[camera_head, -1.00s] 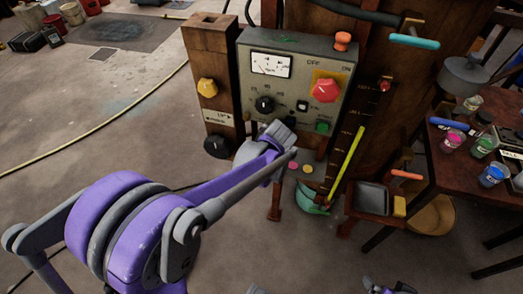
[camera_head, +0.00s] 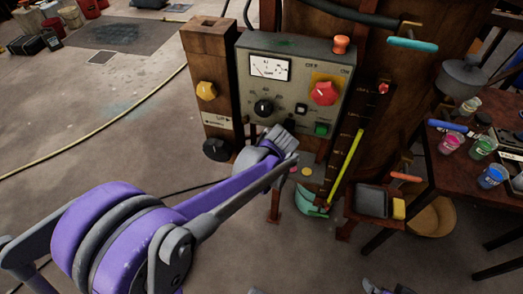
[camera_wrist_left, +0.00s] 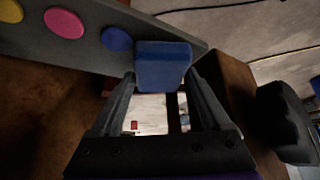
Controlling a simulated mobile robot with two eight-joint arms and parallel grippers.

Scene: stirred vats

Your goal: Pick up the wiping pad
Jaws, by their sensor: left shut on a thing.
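A blue block, which looks like the wiping pad (camera_wrist_left: 163,66), sits between the fingertips of my left gripper (camera_wrist_left: 163,85) in the left wrist view. The gripper is shut on it. In the head view my left gripper (camera_head: 284,145) is in front of the lower part of the control box, and the pad is hidden there. A grey and purple part at the bottom edge of the head view looks like my right gripper (camera_head: 388,286). It is cut off, and its jaws cannot be made out.
The control box (camera_head: 327,63) with a red knob (camera_head: 323,93) stands behind my left gripper. A grey ledge with coloured discs (camera_wrist_left: 64,23) is close to the pad. At right are a tray (camera_head: 372,200), a yellow block (camera_head: 399,209) and a table with paint cups (camera_head: 482,148).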

